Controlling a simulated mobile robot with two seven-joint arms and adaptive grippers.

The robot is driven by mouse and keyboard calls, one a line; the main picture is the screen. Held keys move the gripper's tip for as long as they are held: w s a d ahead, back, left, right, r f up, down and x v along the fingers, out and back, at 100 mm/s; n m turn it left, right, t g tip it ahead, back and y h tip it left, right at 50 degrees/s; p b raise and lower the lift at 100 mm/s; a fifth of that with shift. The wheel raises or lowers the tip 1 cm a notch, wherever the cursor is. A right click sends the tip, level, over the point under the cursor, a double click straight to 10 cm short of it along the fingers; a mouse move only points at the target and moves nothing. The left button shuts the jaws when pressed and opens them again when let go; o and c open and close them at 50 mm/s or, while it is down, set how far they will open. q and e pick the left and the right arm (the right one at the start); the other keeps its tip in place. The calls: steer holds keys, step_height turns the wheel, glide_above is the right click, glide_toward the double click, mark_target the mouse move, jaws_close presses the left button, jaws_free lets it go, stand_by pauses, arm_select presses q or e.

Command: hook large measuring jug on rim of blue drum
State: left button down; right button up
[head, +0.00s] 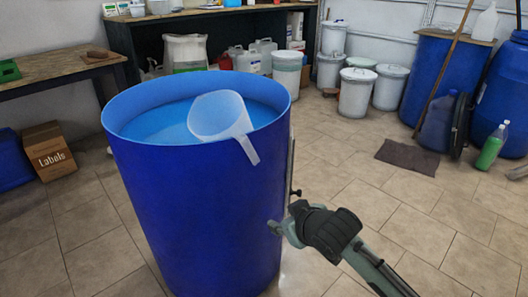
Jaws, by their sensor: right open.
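The large measuring jug (219,116) is pale and translucent. It sits tilted inside the right part of the open blue drum (195,205). Its handle (249,150) reaches across the drum's near-right rim and its end shows in front of the drum's outer wall. I cannot tell whether the handle touches the rim. Light blue liquid fills the drum below the rim. My right gripper (277,229) is open, low beside the drum's right side, well below the jug and apart from it. My left gripper is not in view.
A thin dark upright rod (291,168) stands close to the drum's right side. A cardboard box marked Labels (50,150) is on the floor at left, below a wooden table (55,67). White lidded buckets (356,92) stand at the back. The tiled floor at right is mostly clear around a brown mat (408,157).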

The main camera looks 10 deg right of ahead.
steer(key=w+a+r+n+t+y, duration=0.1)
steer(key=w+a+r+n+t, duration=0.2)
steer(key=r, duration=0.8)
steer(key=n+y+b, duration=0.1)
steer(key=b, duration=0.1)
glide_toward(240, 136)
steer(key=f, duration=0.1)
steer(key=shift+t, duration=0.4)
steer(key=x, duration=0.6)
steer(key=shift+w+a, duration=0.1)
steer(key=shift+w, duration=0.15)
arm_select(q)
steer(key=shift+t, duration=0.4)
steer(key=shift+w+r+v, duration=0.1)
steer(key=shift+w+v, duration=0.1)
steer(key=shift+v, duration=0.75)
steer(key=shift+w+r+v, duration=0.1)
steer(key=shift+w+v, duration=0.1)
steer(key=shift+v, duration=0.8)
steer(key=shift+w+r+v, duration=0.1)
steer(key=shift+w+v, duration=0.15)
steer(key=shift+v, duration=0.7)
arm_select(e)
steer(key=shift+x, duration=0.8)
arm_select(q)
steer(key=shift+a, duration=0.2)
arm_select(e)
steer(key=shift+c, duration=0.2)
jaws_close()
